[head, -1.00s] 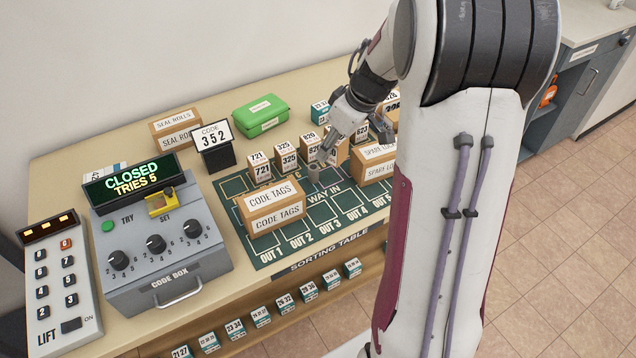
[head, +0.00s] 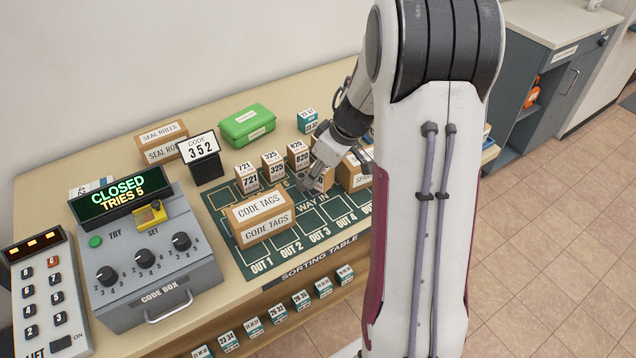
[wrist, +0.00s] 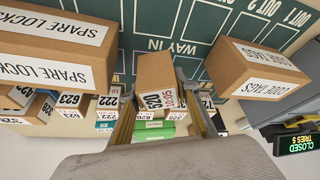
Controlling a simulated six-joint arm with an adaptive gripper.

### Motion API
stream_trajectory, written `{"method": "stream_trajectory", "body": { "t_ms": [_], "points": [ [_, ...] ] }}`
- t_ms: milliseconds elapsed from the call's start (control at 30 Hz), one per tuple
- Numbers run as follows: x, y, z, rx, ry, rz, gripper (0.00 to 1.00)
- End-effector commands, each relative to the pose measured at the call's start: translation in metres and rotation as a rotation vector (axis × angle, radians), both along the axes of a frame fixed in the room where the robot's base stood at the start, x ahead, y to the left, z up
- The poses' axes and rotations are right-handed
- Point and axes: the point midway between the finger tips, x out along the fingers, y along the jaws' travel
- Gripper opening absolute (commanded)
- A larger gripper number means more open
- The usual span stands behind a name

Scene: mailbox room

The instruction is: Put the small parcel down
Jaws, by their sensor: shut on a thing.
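My gripper (wrist: 161,108) is shut on a small brown parcel (wrist: 156,72) with a white number label, seen between its two fingers in the wrist view. In the head view my gripper (head: 324,160) is over the back part of the green sorting mat (head: 338,202), with the parcel (head: 325,182) partly hidden by a finger. The parcel is between the CODE TAGS box (head: 262,216) and the partly hidden SPARE box (head: 355,172). I cannot tell whether its underside touches the mat. WAY IN lettering shows just past it in the wrist view.
A green case (head: 247,125), code sign (head: 198,148) and code box (head: 150,265) stand on the table. Bare OUT squares lie along the mat's front.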

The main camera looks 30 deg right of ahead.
Motion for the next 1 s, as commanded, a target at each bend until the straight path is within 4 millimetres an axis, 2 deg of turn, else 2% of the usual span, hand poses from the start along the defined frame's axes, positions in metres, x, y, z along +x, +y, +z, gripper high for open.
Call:
{"method": "stream_trajectory", "body": {
  "t_ms": [400,967,1000],
  "points": [
    [-0.001,0.000,-0.034,0.000,0.002,-0.001,0.07],
    [0.000,0.000,-0.041,0.000,0.001,0.000,0.07],
    [0.000,0.000,-0.040,0.000,0.001,0.000,0.41]
  ]
}}
